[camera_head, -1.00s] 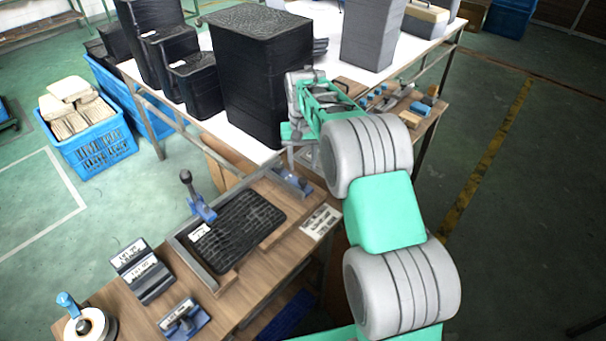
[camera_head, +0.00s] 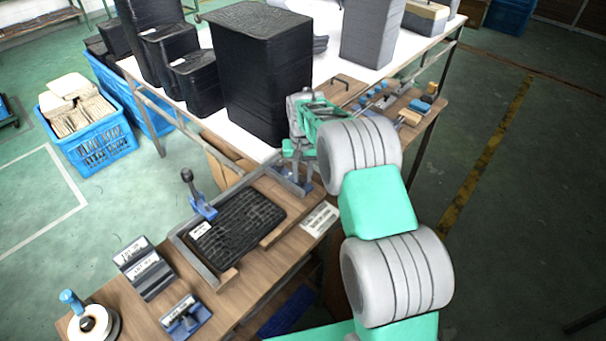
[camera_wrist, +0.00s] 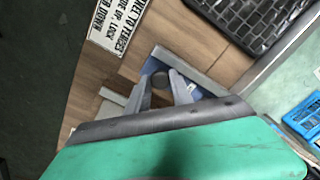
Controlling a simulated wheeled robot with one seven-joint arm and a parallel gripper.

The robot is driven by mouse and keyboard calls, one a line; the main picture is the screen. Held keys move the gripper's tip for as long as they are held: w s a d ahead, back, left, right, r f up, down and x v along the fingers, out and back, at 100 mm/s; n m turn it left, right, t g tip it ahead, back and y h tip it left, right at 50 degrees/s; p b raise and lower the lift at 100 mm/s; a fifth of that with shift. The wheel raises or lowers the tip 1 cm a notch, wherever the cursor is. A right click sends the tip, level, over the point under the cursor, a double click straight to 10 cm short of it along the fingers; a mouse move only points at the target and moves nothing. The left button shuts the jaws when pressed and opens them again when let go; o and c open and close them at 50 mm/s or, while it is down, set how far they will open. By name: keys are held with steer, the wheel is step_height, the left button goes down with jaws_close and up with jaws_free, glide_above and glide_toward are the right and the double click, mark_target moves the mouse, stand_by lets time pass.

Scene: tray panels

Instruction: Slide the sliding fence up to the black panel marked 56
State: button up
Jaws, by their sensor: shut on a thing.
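The black panel (camera_head: 245,224) lies flat on the wooden bench with a small white label at its left corner, too small to read. Its ribbed surface also shows at the top right of the wrist view (camera_wrist: 262,18). The sliding fence (camera_head: 284,181), a grey bar with a blue block (camera_wrist: 197,93), stands beyond the panel's far end. Bare wood shows between fence and panel, so they are apart. My gripper (camera_wrist: 162,88) is shut on the fence's dark round knob, between its two grey fingers. In the head view my gripper (camera_head: 300,176) partly hides the fence.
A blue clamp with a black-knobbed lever (camera_head: 196,196) stands at the panel's left edge. An instruction plate (camera_head: 320,219) lies right of the panel. Tall black stacks (camera_head: 262,85) stand on the white table close behind my gripper.

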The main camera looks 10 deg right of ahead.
jaws_close()
stand_by(0.8)
